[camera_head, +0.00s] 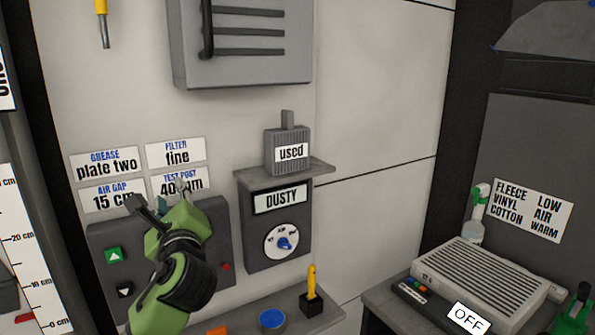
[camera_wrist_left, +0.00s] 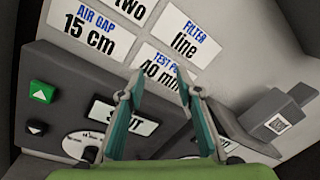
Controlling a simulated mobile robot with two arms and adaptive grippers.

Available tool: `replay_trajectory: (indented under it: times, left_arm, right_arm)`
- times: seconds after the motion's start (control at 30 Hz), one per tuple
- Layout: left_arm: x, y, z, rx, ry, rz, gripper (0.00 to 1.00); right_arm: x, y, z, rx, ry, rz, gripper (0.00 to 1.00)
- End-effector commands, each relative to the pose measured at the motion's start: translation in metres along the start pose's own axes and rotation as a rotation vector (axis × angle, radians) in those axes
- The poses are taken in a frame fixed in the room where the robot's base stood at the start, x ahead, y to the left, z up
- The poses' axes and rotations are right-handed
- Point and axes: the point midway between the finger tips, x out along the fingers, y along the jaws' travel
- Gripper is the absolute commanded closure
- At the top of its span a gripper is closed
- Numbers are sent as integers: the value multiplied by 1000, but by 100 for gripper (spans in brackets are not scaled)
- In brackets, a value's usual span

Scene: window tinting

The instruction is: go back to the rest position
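My left gripper (camera_head: 160,196) is raised in front of the grey wall panel, just below the labels "15 cm" and "40 mm". Its arm comes up from the bottom left. In the left wrist view the fingers of the left gripper (camera_wrist_left: 157,82) stand apart with nothing between them, so it is open and empty. They look clear of the panel. A green and dark shape (camera_head: 577,312) is cut off at the right edge of the head view. It may be part of my right arm, but I cannot tell.
The grey panel (camera_head: 103,236) has an up button and a down button. Right of it are a "DUSTY" dial box (camera_head: 262,228) and a grey "used" filter block (camera_head: 287,163) on a shelf. A low ledge holds a blue button (camera_head: 272,319). A ribbed machine (camera_head: 487,277) stands at right.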

Motion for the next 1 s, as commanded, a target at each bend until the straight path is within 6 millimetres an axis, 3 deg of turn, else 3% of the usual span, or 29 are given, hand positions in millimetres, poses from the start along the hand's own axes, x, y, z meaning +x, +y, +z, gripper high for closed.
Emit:
replay_trajectory:
  times: [0.03, 0.2, 0.37, 0.5, 0.7, 1.0]
  left_arm:
    - [-12, 26, -34, -98, 84, 45, 68]
    - [-64, 106, -124, -458, 298, 246, 68]
    - [-136, 181, -190, -792, 423, 519, 68]
    - [-210, 240, -227, -1066, 448, 804, 68]
    - [-305, 300, -248, -1352, 362, 1169, 68]
    - [-400, 345, -246, -1574, 151, 1525, 68]
  right_arm:
    - [0, 0, 0, 0, 0, 0, 60]
    - [0, 0, 0, 0, 0, 0, 60]
    - [0, 0, 0, 0, 0, 0, 60]
    - [0, 0, 0, 0, 0, 0, 60]
    - [0, 0, 0, 0, 0, 0, 60]
    - [0, 0, 0, 0, 0, 0, 60]
